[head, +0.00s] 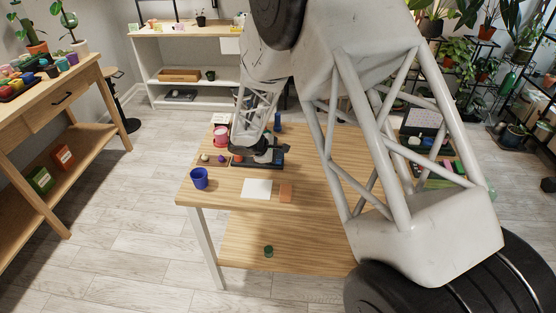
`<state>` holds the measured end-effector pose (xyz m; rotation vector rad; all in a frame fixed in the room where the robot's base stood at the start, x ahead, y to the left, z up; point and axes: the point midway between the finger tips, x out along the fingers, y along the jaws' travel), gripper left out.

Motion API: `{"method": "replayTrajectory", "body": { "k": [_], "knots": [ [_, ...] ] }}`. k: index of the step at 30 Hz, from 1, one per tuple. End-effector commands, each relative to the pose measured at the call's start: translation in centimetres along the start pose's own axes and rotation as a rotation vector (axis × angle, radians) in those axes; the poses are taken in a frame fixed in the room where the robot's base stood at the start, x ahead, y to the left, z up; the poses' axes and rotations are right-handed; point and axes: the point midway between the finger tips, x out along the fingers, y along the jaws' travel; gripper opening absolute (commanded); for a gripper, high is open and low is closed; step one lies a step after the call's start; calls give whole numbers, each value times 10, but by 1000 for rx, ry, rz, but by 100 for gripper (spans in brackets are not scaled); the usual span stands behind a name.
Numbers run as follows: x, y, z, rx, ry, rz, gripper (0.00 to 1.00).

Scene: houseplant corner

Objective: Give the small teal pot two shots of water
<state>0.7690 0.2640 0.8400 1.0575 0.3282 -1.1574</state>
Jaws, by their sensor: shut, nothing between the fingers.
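My gripper (264,157) is low over a dark tray (236,163) on the wooden table, near its back left part. Its fingers are shut with nothing between them. They look small and partly merge with the dark and greenish things at the tray, so I cannot tell whether they touch anything. I cannot make out a small teal pot for certain; it may be hidden behind my gripper or arm. A small dark green container (268,251) stands on the table's lower shelf. I cannot make out a watering tool with certainty; a dark blue upright thing (278,122) stands behind my gripper.
A blue pot (199,179) stands at the table's left edge, with a pink pot (221,138) behind it. A white sheet (257,188) and a brown block (286,192) lie in front of the tray. My arm hides much of the table's right half.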

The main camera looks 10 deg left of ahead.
Motion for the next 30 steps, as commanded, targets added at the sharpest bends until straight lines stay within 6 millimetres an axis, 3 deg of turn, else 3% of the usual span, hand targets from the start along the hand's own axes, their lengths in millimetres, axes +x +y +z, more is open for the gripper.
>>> {"method": "replayTrajectory", "body": {
  "k": [30],
  "knots": [
    [-4, 3, 3, 1, 0, 0, 0]
  ]
}}
